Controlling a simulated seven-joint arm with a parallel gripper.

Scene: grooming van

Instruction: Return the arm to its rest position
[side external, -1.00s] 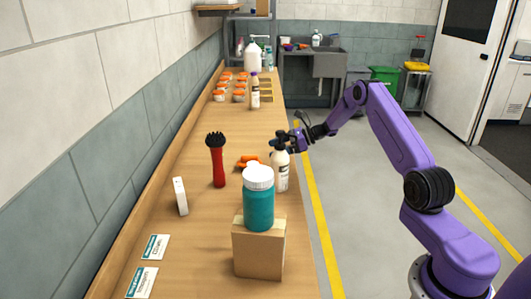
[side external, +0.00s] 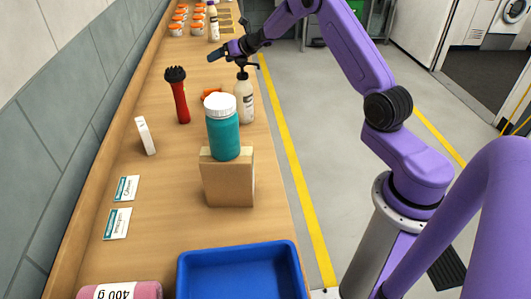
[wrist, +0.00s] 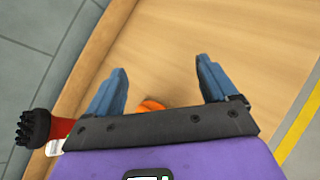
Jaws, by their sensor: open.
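My gripper (side external: 217,55) is over the wooden counter, higher than and just behind the pump head of a white bottle (side external: 245,100) in the side view. In the wrist view my gripper (wrist: 161,75) has its two blue fingers spread apart, with nothing between them but bare counter. My arm reaches in over the counter from the right, from its base beside the counter.
A blue tray (side external: 240,247) is nearest. The floor (side external: 310,110) right of the counter is clear.

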